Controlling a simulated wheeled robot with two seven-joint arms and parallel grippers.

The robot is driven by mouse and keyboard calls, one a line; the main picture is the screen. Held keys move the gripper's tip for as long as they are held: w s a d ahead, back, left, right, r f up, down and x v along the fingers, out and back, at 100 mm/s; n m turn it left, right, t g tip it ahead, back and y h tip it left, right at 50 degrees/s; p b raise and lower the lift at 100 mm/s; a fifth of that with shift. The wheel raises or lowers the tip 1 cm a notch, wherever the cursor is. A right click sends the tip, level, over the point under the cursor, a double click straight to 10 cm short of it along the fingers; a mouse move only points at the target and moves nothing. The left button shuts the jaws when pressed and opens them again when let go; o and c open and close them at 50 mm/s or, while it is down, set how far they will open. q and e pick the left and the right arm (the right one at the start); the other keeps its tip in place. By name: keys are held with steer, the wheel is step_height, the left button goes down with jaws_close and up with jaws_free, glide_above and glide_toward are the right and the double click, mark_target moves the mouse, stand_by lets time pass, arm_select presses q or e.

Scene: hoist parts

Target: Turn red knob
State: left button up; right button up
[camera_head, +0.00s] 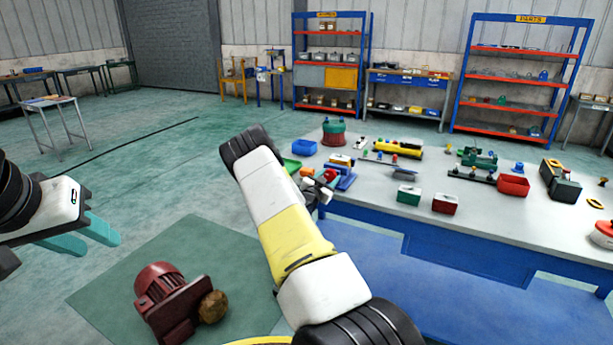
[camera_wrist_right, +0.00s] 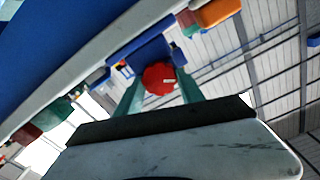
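The red knob (camera_wrist_right: 159,78) shows in the right wrist view, in front of a blue housing (camera_wrist_right: 150,52). My right gripper (camera_wrist_right: 160,84) has one teal finger on each side of the knob. The fingers appear close to its edges, but I cannot tell whether they touch it. In the head view the blue device (camera_head: 341,178) stands at the near left corner of the table, with a red part (camera_head: 329,175) on it. My right gripper (camera_head: 314,196) reaches there, and its fingers are mostly hidden. My left gripper (camera_head: 86,236) is open and empty, off to the left above the floor.
A red motor (camera_head: 165,295) sits on the floor mat. Shelves stand behind.

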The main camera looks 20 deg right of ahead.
steer(key=c, duration=0.4)
steer(key=shift+o, duration=0.2)
steer(key=shift+m, duration=0.3)
steer(key=m, duration=0.2)
steer(key=shift+d+m, duration=0.1)
steer(key=shift+m, duration=0.3)
steer(key=m, duration=0.4)
steer(key=shift+f, duration=0.1)
steer(key=m, duration=0.4)
steer(key=shift+s+m, duration=0.1)
steer(key=shift+m, duration=0.3)
steer(key=m, duration=0.4)
steer(key=shift+f, duration=0.15)
steer(key=shift+m, duration=0.3)
